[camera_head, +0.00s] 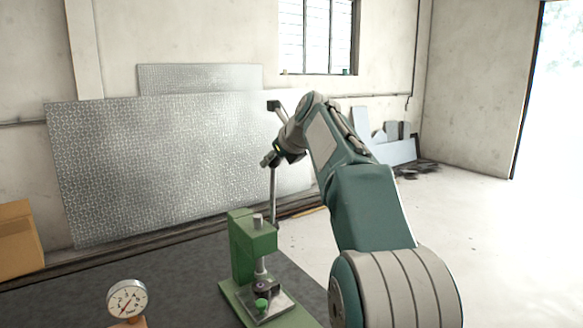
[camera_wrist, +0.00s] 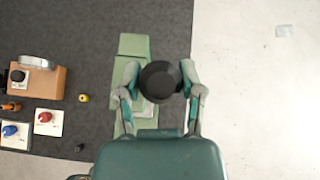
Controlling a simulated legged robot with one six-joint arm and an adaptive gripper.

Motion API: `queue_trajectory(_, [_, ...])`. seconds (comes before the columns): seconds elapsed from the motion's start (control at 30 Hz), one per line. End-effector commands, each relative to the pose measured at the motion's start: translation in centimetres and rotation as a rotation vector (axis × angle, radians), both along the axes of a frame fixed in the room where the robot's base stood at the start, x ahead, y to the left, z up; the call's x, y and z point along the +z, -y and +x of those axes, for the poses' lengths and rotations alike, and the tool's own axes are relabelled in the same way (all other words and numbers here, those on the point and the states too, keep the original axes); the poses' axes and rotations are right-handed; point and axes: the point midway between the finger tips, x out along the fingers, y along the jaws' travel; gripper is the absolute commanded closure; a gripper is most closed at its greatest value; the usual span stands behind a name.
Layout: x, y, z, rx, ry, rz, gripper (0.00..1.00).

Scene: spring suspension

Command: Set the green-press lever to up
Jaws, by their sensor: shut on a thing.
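The green press (camera_head: 250,250) stands on a dark surface at the lower middle of the head view. Its thin lever rod (camera_head: 273,195) rises nearly upright from the press's right side to my gripper (camera_head: 270,159). In the wrist view, my gripper (camera_wrist: 160,80) has its fingers on both sides of the round black lever knob (camera_wrist: 160,78), shut on it. The green press (camera_wrist: 132,48) shows below the knob, partly hidden by the knob and fingers. In the head view the knob is mostly hidden by my gripper.
A round dial gauge (camera_head: 127,299) stands left of the press. Red (camera_wrist: 45,117) and blue (camera_wrist: 10,130) knobs on pale plates lie at the left of the wrist view, with a small yellow piece (camera_wrist: 84,98). A cardboard box (camera_head: 18,240) is far left.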

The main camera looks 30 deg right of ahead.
Motion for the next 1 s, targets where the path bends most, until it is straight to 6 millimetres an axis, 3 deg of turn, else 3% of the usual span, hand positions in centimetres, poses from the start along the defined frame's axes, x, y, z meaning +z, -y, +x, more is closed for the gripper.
queue_trajectory(0.2, [0.0,-0.2,2.8,0.0,0.004,0.001,1.0])
queue_trajectory(0.4, [-0.2,-0.4,4.4,0.0,0.004,0.0,1.0])
queue_trajectory(1.0, [-0.3,-0.5,5.3,-0.002,0.005,0.001,1.0])
